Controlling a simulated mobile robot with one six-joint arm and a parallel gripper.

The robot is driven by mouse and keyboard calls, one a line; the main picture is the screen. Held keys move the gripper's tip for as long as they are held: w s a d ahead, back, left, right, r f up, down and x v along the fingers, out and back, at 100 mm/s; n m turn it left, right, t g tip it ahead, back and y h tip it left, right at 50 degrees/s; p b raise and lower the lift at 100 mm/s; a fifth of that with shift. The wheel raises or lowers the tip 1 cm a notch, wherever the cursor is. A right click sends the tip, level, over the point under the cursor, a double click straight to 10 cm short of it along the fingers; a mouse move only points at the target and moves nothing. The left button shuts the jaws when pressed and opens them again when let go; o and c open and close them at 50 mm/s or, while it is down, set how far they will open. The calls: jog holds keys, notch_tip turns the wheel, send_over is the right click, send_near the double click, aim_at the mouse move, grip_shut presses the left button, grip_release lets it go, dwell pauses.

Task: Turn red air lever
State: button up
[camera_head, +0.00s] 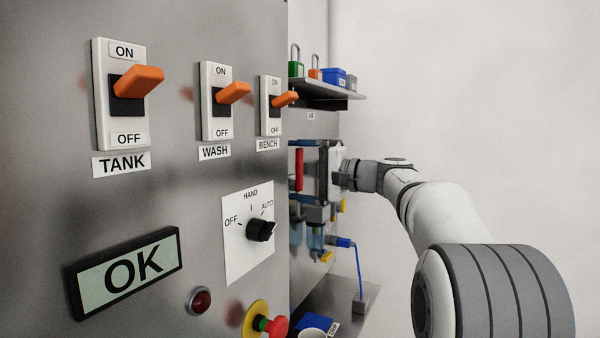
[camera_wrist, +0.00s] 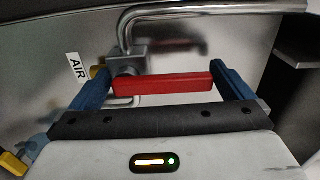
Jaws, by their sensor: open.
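The red air lever (camera_wrist: 163,84) lies nearly level across the wrist view, beside a metal valve body with a pipe. In the head view the lever (camera_head: 299,170) shows as a red upright bar just past the panel's right edge. My gripper (camera_wrist: 160,88) is open, with one blue-grey finger near each end of the lever. The lever appears between the fingers in the picture; I cannot tell whether either finger touches it. In the head view my gripper (camera_head: 316,170) is at the lever, partly hidden by the panel edge.
A metal pipe (camera_wrist: 125,25) bends above the lever, next to an AIR label (camera_wrist: 77,66). The switch panel (camera_head: 190,185) stands at left in the head view. A shelf (camera_head: 325,91) with padlocks and boxes is above my gripper. A blue cable (camera_head: 359,270) hangs below.

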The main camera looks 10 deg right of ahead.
jog(key=v, duration=0.7)
jog(key=shift+s+d, duration=0.2)
jog(key=shift+d, duration=0.1)
jog(key=shift+f, duration=0.15)
